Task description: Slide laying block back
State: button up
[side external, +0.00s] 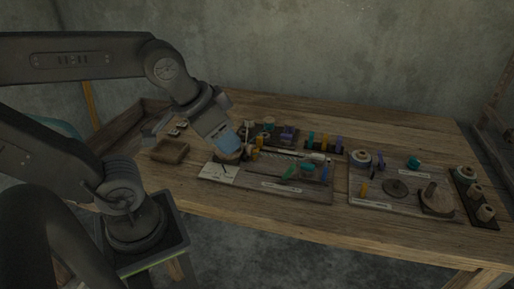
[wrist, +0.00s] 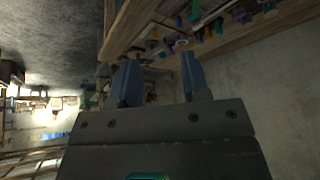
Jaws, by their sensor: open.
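My gripper (side external: 232,152) is over the left part of the wooden workbench (side external: 410,235), with its blue fingers pointing down toward the items there. In the wrist view, the two blue fingers (wrist: 158,80) are spread apart with nothing seen held between them. I cannot clearly pick out the laying block. A brown, block-like wooden piece (side external: 169,151) lies on the bench to the left of my gripper. Small items close to the fingertips are partly hidden by the gripper in the side view, and I cannot tell whether the fingers touch any of them.
A second board (side external: 385,203) with round parts is farther right, with a dark strip of spools (side external: 476,199) at the edge. Bare wood shows along the bench front.

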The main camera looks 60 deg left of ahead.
jog(key=shift+o, duration=0.4)
jog(key=shift+o, duration=0.4)
jog(key=shift+w+a+r, duration=0.1)
jog(key=shift+w, duration=0.1)
jog(key=n+g, duration=0.6)
jog(key=n, duration=0.3)
send_over(259, 137)
notch_tip(259, 137, down, 18)
notch_tip(259, 137, down, 13)
jog(key=shift+w+r, duration=0.1)
jog(key=shift+r, duration=0.05)
jog(key=shift+c, duration=0.2)
grip_shut()
